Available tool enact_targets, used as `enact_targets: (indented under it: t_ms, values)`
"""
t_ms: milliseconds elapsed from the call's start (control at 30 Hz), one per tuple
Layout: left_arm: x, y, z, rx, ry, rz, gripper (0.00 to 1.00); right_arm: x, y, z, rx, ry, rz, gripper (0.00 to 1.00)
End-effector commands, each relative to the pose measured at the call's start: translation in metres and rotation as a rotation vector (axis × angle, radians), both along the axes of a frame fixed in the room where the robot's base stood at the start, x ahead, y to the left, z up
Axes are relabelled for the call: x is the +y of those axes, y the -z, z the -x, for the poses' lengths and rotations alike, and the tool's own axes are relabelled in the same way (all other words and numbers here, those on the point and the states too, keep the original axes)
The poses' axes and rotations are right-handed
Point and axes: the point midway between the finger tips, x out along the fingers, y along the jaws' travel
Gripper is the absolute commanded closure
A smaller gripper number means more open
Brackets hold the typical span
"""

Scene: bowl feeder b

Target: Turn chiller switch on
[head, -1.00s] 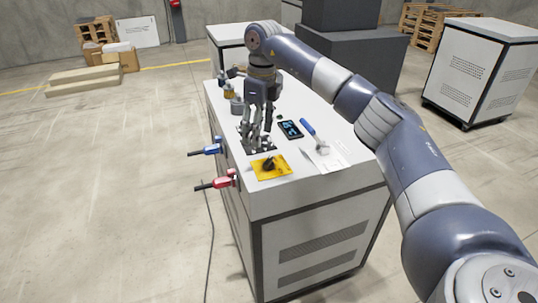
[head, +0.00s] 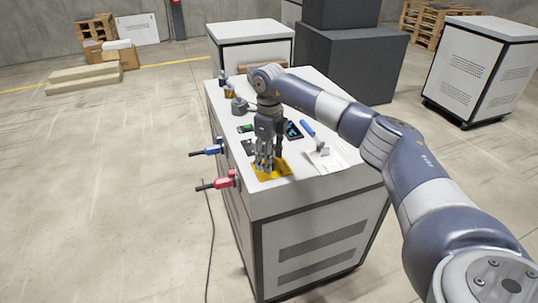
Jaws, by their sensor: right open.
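A yellow plate (head: 284,170) lies on the white top of a cabinet (head: 310,205), near its front edge. My right gripper (head: 267,168) points down over this plate with its fingers spread open. The fingers hide the black knob on the plate, so I cannot tell whether they touch it or which way it is turned. No label shows which switch is the chiller switch. My left gripper is not in view.
A blue plug (head: 213,149) and a red plug (head: 222,183) stick out from the cabinet's left side. A dark device with a screen (head: 294,130) and a blue-handled tool (head: 308,129) lie beside my right gripper.

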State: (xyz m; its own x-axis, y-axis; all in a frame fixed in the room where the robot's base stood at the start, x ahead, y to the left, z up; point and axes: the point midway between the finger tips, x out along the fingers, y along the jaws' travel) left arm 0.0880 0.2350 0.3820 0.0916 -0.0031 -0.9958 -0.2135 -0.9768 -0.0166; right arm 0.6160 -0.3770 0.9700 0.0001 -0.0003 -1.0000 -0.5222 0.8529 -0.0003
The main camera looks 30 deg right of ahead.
Motion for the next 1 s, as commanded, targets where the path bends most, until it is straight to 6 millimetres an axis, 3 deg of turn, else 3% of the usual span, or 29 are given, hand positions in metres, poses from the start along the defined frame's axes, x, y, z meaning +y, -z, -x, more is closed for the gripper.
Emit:
enact_targets:
  t_ms: [200,400,767,1000]
  values:
    - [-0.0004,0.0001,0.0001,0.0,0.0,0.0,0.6,0.0001,0.0008,0.0,0.0,0.0,0.0,0.45]
    - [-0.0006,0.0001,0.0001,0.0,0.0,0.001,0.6,0.0002,0.0006,0.0,0.0,0.0,0.0,0.89]
    - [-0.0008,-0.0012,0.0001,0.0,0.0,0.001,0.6,0.0003,0.0002,-0.0001,0.001,0.025,-0.001,0.9]
    - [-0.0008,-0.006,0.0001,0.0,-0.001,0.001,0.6,0.0003,-0.0004,-0.0002,0.001,0.146,0.0,0.9]
